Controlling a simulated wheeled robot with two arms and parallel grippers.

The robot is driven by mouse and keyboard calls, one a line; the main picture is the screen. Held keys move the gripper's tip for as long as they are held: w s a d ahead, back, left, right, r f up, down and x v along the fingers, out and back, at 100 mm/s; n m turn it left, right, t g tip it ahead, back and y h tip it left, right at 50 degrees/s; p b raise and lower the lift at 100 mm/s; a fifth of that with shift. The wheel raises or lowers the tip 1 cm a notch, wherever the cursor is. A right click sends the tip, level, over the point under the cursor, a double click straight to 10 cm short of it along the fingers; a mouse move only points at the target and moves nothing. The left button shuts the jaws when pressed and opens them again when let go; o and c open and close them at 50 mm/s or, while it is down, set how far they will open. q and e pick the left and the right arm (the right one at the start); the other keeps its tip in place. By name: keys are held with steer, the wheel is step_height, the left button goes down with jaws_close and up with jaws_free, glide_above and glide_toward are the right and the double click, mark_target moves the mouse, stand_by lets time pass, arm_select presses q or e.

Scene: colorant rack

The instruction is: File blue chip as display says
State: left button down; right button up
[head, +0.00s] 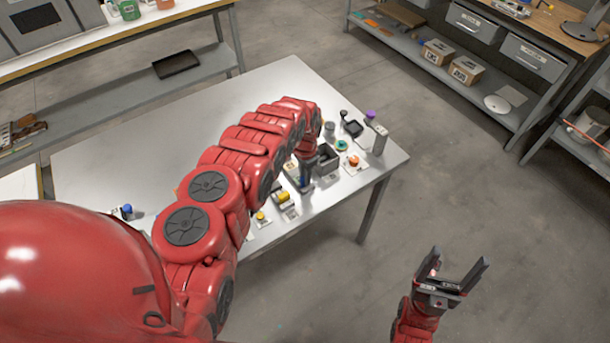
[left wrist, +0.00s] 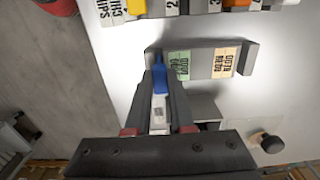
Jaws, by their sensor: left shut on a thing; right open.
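In the left wrist view, my left gripper (left wrist: 160,115) is shut on the blue chip (left wrist: 160,78), which has a blue far end and a white labelled part between the fingers. Its blue end is at the left part of a grey rack (left wrist: 205,49); whether it touches cannot be told. A green chip (left wrist: 178,66) and an orange chip (left wrist: 226,63) with printed text are in the rack, right of the blue one. In the head view my left gripper (head: 306,180) is over the table, chip unclear. My right gripper (head: 461,270) is open and empty, beyond the table's front edge. No display text is readable.
The metal table (head: 110,165) holds a dark open box (head: 327,158), a yellow item (head: 283,197), an orange item (head: 353,160) and a grey upright block (head: 379,140) near its right end. In the wrist view, a dark round knob (left wrist: 272,143) stands right of my gripper.

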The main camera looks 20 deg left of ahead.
stand_by(0.3)
arm_select(q)
steer(key=shift+c, duration=1.9)
jaws_free()
steer(key=shift+r+p, duration=1.25)
steer(key=shift+r, duration=0.6)
steer(key=shift+r+p, duration=0.75)
steer(key=shift+r, duration=0.85)
steer(key=shift+f, duration=0.1)
